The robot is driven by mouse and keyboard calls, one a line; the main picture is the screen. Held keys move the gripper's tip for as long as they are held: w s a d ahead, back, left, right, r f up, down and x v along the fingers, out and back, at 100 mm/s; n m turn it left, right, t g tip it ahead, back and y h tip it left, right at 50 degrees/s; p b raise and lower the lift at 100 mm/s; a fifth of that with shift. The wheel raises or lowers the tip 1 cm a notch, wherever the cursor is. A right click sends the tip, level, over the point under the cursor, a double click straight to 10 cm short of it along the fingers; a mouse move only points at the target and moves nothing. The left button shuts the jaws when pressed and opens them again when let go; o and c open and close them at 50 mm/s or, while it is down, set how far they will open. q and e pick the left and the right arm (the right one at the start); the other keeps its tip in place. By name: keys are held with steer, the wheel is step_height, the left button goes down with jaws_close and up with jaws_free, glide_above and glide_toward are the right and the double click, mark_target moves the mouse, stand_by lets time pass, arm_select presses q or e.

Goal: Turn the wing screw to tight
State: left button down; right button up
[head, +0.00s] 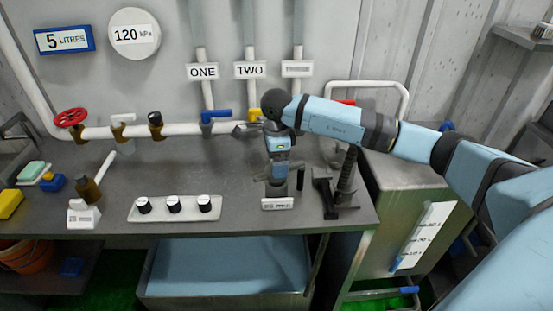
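My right arm comes in from the right, and its wrist hangs down over the bench at centre right. My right gripper (277,186) points down at the bench, just behind a small white label plate (277,204). Its fingers are dark and small here, so I cannot tell whether they are open, shut or touching anything. I cannot make out the wing screw clearly; the wrist and gripper may hide it. My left gripper is not in view.
A dark upright post with a black base (334,207) stands close right of the gripper. A white strip with black knobs (174,207) lies to the left. Behind runs a white pipe (185,129) with a red handwheel (70,117) and a blue valve handle (216,115). Bare bench lies between.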

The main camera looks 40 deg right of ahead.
step_height(320, 180, up, 14)
steer(key=b, duration=0.1)
steer(key=shift+f+b, duration=0.25)
steer(key=shift+b, duration=0.05)
stand_by(0.3)
